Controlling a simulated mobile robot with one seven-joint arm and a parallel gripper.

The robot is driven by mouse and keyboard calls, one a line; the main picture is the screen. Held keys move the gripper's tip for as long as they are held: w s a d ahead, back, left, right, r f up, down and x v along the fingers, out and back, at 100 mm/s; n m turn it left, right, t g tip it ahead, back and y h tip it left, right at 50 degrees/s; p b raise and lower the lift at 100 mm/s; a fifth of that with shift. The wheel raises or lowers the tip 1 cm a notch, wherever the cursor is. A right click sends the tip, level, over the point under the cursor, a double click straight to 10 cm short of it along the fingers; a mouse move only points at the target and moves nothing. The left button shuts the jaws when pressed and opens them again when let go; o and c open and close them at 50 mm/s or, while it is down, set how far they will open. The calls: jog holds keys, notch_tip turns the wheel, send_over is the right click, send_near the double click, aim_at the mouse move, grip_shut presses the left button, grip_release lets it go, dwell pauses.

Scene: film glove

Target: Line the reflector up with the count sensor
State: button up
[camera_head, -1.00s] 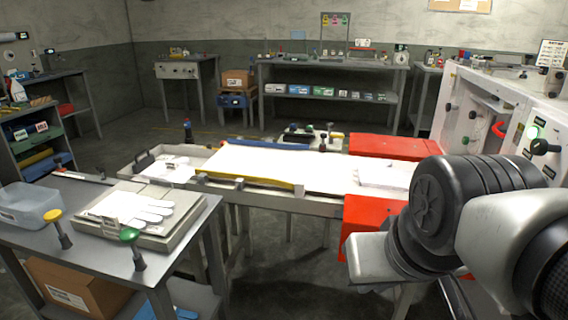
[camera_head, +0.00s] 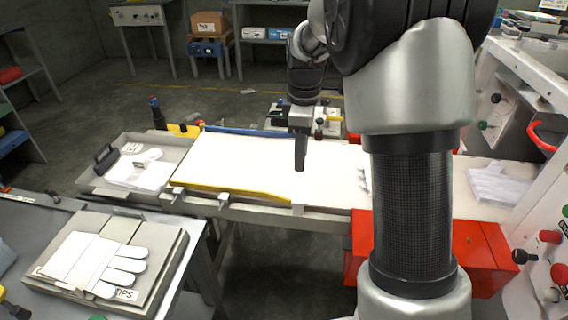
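I cannot make out for certain which parts are the reflector and the count sensor. Small grey blocks (camera_head: 224,200) sit along the near rail of the white conveyor belt (camera_head: 235,165). A small dark knob-like part (camera_head: 319,128) stands at the belt's far side, just right of my gripper. My gripper (camera_head: 299,168) points down over the middle of the belt, near its far half. Its fingers show as one dark narrow shape, so their opening cannot be seen. Whether the tip touches the belt is unclear. My arm hides part of the belt's right side.
A yellow guide (camera_head: 235,191) runs along the belt's near edge and a blue one (camera_head: 262,132) along the far edge. A red housing (camera_head: 475,245) and white machine (camera_head: 555,175) stand right. White gloves lie on a near-left stand (camera_head: 175,262) and in a grey tray (camera_head: 178,145).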

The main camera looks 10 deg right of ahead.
aim_at(299, 200)
notch_tip(299, 200, down, 18)
jog(key=b, duration=0.3)
jog(key=shift+r+b, duration=0.25)
jog(key=shift+b, duration=0.05)
jog(key=shift+c, duration=0.4)
